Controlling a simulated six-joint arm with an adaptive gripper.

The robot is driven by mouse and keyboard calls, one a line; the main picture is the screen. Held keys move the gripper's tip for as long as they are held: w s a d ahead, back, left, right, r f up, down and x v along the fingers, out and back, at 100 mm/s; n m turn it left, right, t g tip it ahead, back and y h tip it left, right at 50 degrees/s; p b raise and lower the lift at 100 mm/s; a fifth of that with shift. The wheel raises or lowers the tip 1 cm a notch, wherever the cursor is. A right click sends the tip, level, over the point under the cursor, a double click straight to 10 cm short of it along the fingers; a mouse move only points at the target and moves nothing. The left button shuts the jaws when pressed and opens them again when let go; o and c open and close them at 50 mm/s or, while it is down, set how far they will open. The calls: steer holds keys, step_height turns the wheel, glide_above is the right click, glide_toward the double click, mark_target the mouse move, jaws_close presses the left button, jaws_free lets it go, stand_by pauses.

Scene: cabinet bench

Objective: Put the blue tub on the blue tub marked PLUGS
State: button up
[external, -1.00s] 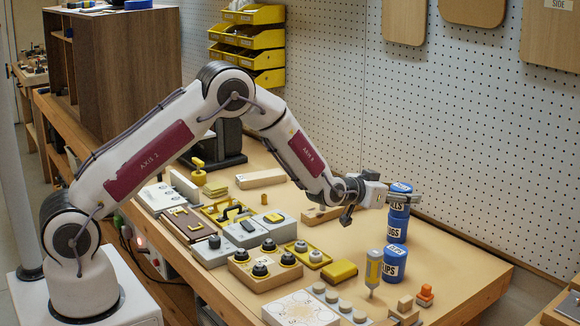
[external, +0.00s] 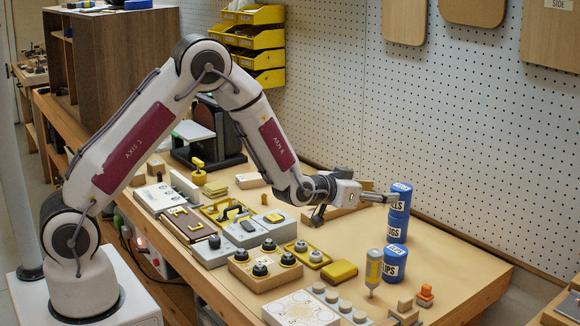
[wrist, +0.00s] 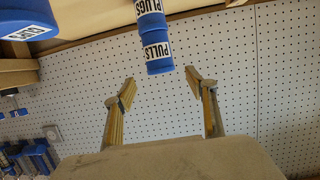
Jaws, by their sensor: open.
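A blue tub marked PULLS (external: 401,188) stands upright on the blue tub marked PLUGS (external: 399,223) at the back right of the bench. The PULLS tub (wrist: 157,50) and the PLUGS tub (wrist: 149,8) also show, upside down, in the wrist view. The two look aligned. My gripper (external: 394,197) is open, just left of the PULLS tub in the external view. In the wrist view its fingers (wrist: 160,77) are spread apart with nothing between the tips, and the PULLS tub is beyond them.
Another blue tub (external: 392,263), its label partly readable as "LIPS", stands in front of the stack. The bench right of the tubs is clear. A pegboard (external: 460,130) rises behind.

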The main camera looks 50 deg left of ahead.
steer(key=shift+v, duration=1.2)
steer(key=s+a+r+g, duration=0.2)
steer(key=s+r, duration=0.5)
steer(key=s, duration=0.2)
steer(key=s+a+r+g, duration=0.2)
steer(key=s+r, duration=0.4)
steer(key=s, duration=0.3)
steer(key=s+a+g, duration=0.2)
steer(key=s+a, duration=0.1)
steer(key=s, duration=1.1)
steer(key=s+a+g, duration=0.2)
steer(key=s+g, duration=0.1)
steer(key=s, duration=1.1)
steer(key=shift+s+a+r, duration=0.25)
steer(key=shift+s+a, duration=0.05)
steer(key=shift+a, duration=0.1)
